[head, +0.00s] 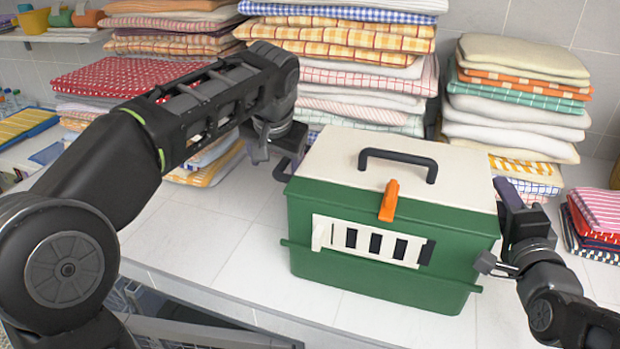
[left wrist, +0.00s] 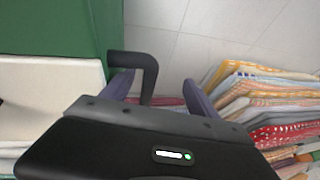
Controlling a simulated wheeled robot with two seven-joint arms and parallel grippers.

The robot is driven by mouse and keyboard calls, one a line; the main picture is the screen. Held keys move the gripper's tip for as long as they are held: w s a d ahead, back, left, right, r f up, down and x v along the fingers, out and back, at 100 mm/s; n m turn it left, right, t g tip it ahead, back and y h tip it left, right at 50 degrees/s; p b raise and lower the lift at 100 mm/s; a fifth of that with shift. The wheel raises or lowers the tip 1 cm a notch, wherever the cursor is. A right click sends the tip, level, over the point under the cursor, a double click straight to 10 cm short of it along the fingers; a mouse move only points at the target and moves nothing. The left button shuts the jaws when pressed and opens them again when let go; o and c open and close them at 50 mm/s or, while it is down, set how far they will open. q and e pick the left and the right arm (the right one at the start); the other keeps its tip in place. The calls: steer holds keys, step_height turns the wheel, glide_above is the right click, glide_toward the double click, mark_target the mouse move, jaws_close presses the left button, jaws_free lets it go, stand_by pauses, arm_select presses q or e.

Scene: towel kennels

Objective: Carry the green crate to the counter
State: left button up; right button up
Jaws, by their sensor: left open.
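The green crate (head: 380,275) stands upright on the white tiled counter (head: 200,240). It has a cream lid with a dark top handle (head: 398,160), an orange latch (head: 389,200) and a cream barred grille on its front. My left gripper (head: 273,160) is at the crate's left end, open. In the left wrist view, a dark side handle (left wrist: 148,72) sits between its two purple fingers, with the green wall (left wrist: 55,28) beside it. My right gripper (head: 500,228) is against or close beside the crate's right end; its grip is hidden.
Tall stacks of folded towels (head: 350,75) and (head: 515,100) stand behind the crate. A low red and striped pile (head: 595,220) lies at the right. The counter's front edge runs just before the crate, with a grey wire frame (head: 215,335) below. Bare counter shows left of the crate.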

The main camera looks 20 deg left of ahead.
arm_select(q)
steer(key=shift+d, duration=0.15)
steer(key=v, duration=0.7)
steer(key=shift+s+r, duration=0.1)
steer(key=shift+r, duration=0.15)
arm_select(e)
steer(key=shift+f, duration=0.1)
steer(key=o, duration=0.8)
steer(key=shift+d, duration=0.1)
steer(key=d, duration=0.7)
